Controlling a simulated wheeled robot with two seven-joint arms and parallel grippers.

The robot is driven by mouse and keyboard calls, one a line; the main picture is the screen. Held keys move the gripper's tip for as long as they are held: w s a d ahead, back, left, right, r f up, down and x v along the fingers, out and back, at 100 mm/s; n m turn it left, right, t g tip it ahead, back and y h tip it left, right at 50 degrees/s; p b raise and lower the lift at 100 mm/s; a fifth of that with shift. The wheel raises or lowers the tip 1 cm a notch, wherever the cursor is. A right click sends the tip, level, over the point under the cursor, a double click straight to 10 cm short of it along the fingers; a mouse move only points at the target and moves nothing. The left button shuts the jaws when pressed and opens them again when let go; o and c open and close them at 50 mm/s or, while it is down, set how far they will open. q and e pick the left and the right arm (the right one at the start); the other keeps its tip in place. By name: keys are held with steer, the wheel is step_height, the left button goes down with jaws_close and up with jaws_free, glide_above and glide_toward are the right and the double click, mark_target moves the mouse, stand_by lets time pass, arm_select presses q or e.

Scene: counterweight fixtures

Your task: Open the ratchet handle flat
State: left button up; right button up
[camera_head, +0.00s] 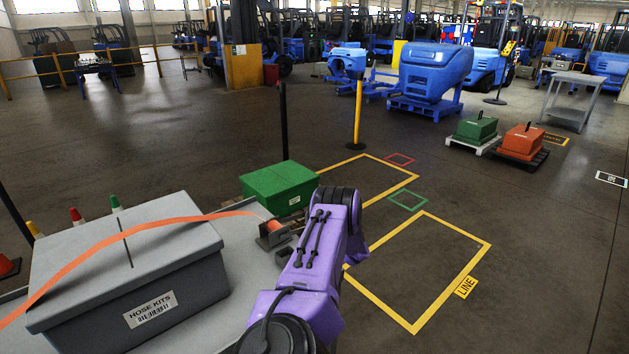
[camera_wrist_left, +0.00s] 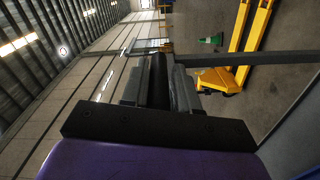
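An orange strap (camera_head: 150,236) runs over the lid of a grey box (camera_head: 75,258) labelled HOSE KITS. Its right end reaches a small metal ratchet (camera_head: 271,235) beside my purple arm in the head view. The arm hides part of the area around the ratchet, and I cannot tell how its handle lies. A small dark part shows just below it, too small to identify. My right gripper is not clearly seen in the head view. The ratchet is not in that view.
A green box (camera_head: 278,186) stands behind the ratchet. Small cones (camera_head: 76,215) stand behind the grey box. Yellow floor frames (camera_head: 455,228) lie to the right, on clear floor. In the left wrist view, a yellow pallet jack (camera_wrist_left: 222,80) and a green cone (camera_wrist_left: 211,40) are in the distance.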

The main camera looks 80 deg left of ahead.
arm_select(q)
steer(key=shift+o, duration=0.8)
steer(key=shift+s, duration=0.15)
steer(key=shift+w, duration=0.2)
steer(key=b+v, duration=0.1)
steer(key=v, duration=0.9)
steer(key=shift+d, duration=0.25)
steer(key=shift+w+f, duration=0.1)
